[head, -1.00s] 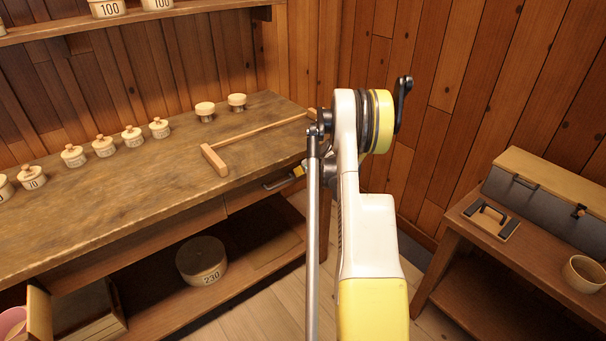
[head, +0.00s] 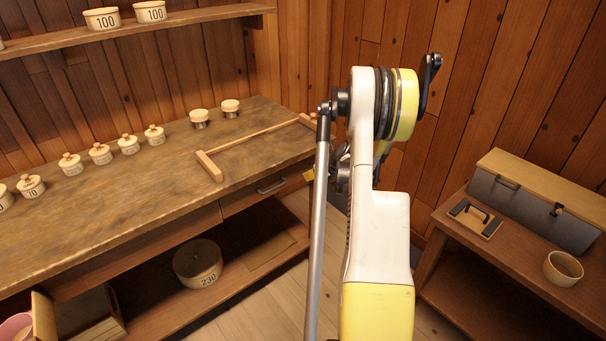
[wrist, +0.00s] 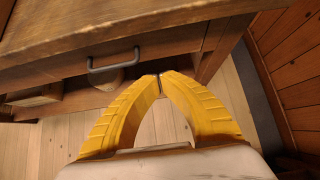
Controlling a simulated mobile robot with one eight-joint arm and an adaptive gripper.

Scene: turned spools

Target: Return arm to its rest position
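My arm, white and yellow with a dark joint, rises in the middle of the head view. My gripper (wrist: 159,84) shows in the wrist view as two yellow fingers with their tips together and nothing between them. In the head view most of it is hidden behind my arm; only a bit of yellow shows beside the workbench. In the wrist view the gripper is in front of the workbench (wrist: 150,22), near its drawer handle (wrist: 113,60), and apart from it.
On the workbench (head: 120,215) stand several small lidded pots and a wooden T-shaped bar (head: 208,166). A drum marked 230 (head: 198,263) sits on the lower shelf. At right, a side table (head: 437,262) holds a grey box (head: 530,205) and a bowl (head: 563,268). Floor between is clear.

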